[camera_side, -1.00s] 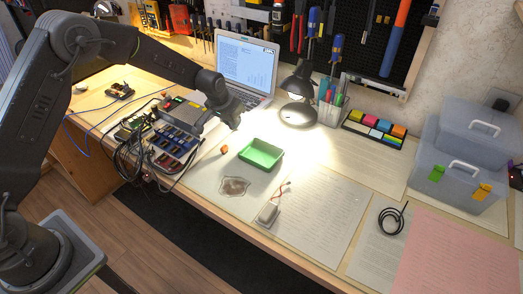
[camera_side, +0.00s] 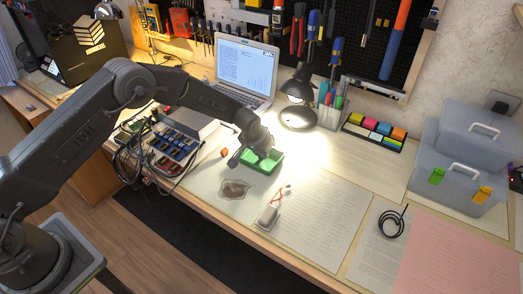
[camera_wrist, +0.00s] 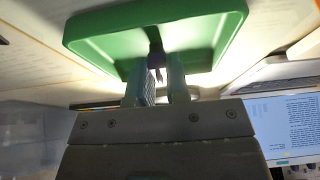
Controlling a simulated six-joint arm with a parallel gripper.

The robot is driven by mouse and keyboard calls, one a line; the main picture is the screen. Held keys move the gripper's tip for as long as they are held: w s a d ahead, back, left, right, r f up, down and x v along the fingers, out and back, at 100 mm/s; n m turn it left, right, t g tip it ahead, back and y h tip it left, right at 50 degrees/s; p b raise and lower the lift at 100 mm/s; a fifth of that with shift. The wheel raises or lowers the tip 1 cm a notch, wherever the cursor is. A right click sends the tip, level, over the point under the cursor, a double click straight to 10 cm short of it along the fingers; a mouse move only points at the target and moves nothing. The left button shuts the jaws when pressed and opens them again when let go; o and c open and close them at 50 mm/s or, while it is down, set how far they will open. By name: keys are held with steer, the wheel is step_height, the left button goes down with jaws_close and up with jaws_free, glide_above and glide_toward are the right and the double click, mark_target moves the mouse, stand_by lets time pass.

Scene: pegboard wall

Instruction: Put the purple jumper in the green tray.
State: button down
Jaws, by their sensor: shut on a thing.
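My gripper (camera_wrist: 158,75) is shut on the purple jumper (camera_wrist: 156,58), a small dark purple piece between the fingertips, with thin legs showing. In the wrist view the jumper and fingertips overlap the floor of the green tray (camera_wrist: 100,32); whether they touch it I cannot tell. In the side view the green tray (camera_side: 274,166) lies on the bench below the end of my arm, which covers part of it. The jumper is too small or hidden to make out there.
An orange block (camera_side: 224,152) lies left of the tray. The lamp (camera_side: 297,100) and laptop (camera_side: 244,70) stand behind. Component bins (camera_side: 172,145) and cables are at left.

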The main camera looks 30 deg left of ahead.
steer(key=shift+f, duration=0.1)
steer(key=c, duration=1.1)
jaws_free()
steer(key=v, duration=1.2)
steer(key=shift+r, duration=0.25)
